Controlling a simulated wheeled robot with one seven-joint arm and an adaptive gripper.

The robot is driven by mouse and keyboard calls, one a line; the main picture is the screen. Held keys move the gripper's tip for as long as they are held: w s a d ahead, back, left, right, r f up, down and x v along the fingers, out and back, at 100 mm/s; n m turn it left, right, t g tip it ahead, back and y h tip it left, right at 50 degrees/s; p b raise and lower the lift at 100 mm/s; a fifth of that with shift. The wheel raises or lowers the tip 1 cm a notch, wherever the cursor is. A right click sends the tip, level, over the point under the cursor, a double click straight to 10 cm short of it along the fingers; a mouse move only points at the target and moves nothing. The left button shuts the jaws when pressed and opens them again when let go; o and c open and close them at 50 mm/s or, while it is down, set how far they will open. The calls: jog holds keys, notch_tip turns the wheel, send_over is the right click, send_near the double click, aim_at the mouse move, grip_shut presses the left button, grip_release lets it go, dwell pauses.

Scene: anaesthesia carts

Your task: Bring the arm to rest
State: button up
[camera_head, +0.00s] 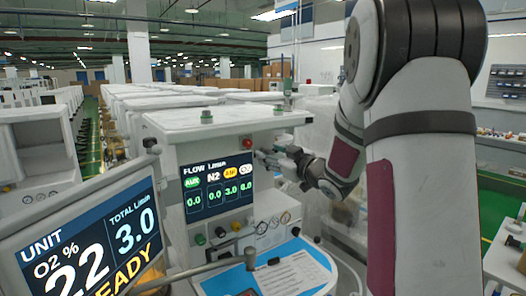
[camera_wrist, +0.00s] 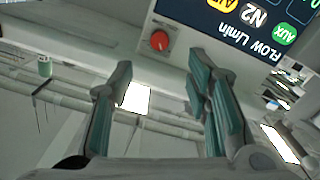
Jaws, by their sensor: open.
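My gripper (camera_head: 266,157) is at the end of my arm, in front of the right part of an anaesthesia cart (camera_head: 160,150) in the head view. In the wrist view my gripper (camera_wrist: 160,82) has its two green-padded fingers spread apart, with nothing between them. A red knob (camera_wrist: 159,40) on the cart's panel shows beyond the fingertips. In the head view the red knob (camera_head: 247,143) is just left of the gripper. I cannot tell exactly how far the fingertips are from the panel.
A flow screen (camera_head: 216,190) is left of the gripper. A second screen (camera_head: 95,245) stands at the lower left. A blue work surface with papers (camera_head: 290,273) lies below. Rows of white carts (camera_head: 130,100) fill the back. A counter (camera_head: 505,140) stands at the right.

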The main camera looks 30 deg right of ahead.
jog(key=shift+s, duration=0.65)
jog(key=s+a+r+m+g+h, duration=0.4)
jog(key=s+a, duration=0.2)
jog(key=a, duration=0.1)
jog(key=s+a+f+g+y, duration=0.1)
jog(key=s+a+f+g, duration=0.3)
jog(key=s+a, duration=0.5)
jog(key=s+a+f+g+y, duration=0.2)
jog(key=s+a+f+g, duration=0.2)
jog(key=s+a, duration=0.5)
jog(key=s, duration=0.7)
jog(key=shift+s+f+m, duration=0.15)
jog(key=shift+s+m, duration=0.15)
jog(key=shift+s, duration=0.05)
jog(key=shift+w+d, duration=0.1)
